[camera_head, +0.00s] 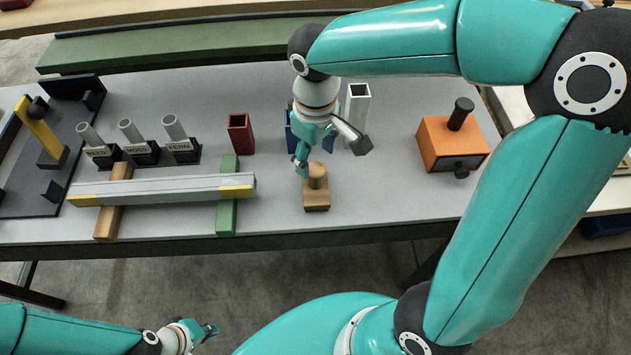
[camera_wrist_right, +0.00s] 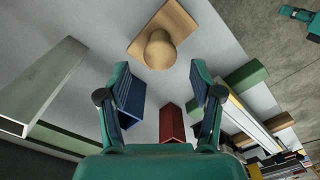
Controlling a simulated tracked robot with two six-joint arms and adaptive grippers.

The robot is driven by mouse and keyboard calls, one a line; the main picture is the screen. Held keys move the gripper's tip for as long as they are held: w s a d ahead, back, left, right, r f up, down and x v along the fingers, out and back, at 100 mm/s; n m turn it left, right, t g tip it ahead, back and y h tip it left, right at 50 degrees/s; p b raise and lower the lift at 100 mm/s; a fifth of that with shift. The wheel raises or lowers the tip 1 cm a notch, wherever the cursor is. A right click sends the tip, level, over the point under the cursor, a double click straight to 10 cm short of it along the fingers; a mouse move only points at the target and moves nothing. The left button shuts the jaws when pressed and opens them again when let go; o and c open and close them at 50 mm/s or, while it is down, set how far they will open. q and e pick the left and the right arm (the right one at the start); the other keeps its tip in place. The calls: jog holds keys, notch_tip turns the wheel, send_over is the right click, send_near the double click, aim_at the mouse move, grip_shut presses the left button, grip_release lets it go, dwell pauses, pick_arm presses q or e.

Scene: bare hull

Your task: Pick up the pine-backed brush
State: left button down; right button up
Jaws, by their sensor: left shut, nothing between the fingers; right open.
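The pine-backed brush (camera_head: 317,201), a light wooden block with a round upright knob handle, stands on the grey table near its front edge. In the right wrist view it (camera_wrist_right: 175,22) lies just beyond the fingertips, its knob facing the gap. My right gripper (camera_head: 331,156) is open and empty, above and slightly behind the brush; its fingers (camera_wrist_right: 161,75) are spread and apart from the knob. The brush's bristles are not visible. My left gripper (camera_head: 208,330) is shut and empty, low in front of the table.
Behind the brush stand a blue tube (camera_wrist_right: 133,102), partly hidden by my right gripper, a red tube (camera_head: 240,133) and a white tube (camera_head: 358,103). An orange box (camera_head: 449,146) is to the right. A grey channel (camera_head: 160,190) rests on two bars to the left.

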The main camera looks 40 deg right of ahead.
aim_at(315, 169)
jog(key=shift+w+f+p, duration=0.1)
jog(key=shift+f+p, duration=0.25)
jog(key=shift+f, duration=3.5)
grip_shut()
jog(key=shift+r, duration=0.1)
notch_tip(315, 169, up, 20)
